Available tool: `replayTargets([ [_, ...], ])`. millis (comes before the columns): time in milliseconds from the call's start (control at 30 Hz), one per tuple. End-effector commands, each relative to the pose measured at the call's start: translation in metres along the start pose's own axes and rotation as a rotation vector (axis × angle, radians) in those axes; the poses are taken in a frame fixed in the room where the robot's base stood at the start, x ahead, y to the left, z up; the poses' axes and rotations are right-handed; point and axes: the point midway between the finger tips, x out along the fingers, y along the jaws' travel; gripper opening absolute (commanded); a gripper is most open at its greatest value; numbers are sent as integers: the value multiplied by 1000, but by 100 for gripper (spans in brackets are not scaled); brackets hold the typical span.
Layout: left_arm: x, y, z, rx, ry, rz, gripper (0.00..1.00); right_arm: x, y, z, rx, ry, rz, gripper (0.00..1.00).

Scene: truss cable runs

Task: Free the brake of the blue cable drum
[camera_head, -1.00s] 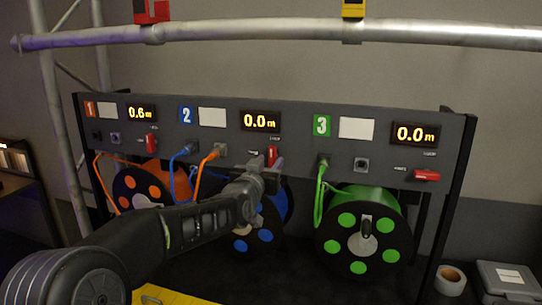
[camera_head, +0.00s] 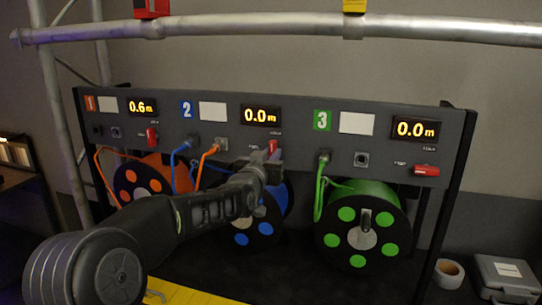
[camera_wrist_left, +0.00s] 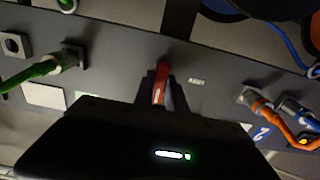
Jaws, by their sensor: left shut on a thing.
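The blue cable drum (camera_head: 268,208) hangs below section 2 of the dark panel (camera_head: 295,140), partly hidden by my left arm. Its red brake lever (camera_head: 272,147) sits right of the 2 label, under the 0.0 m display (camera_head: 260,117). My left gripper (camera_head: 273,166) is at this lever and covers its lower part. In the left wrist view the red lever (camera_wrist_left: 160,88) is between the fingers of my left gripper (camera_wrist_left: 158,88), which is shut on it. The lever looks roughly upright. My right gripper is not in view.
The orange drum (camera_head: 145,181) is left, its red lever (camera_head: 152,137) upright. The green drum (camera_head: 361,225) is right, its red lever (camera_head: 426,170) sideways. A truss tube (camera_head: 280,27) crosses above. A tape roll (camera_head: 448,272) lies right.

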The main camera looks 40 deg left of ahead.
Motion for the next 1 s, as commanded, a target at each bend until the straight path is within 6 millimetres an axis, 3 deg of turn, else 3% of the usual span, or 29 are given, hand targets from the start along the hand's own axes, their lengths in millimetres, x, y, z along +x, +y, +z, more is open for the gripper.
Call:
replayTargets([
  [567, 0, 0, 2, -28, 2, 0, 0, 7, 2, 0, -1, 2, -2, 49],
  [1000, 0, 0, 5, -277, 4, 2, 0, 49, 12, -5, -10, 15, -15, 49],
])
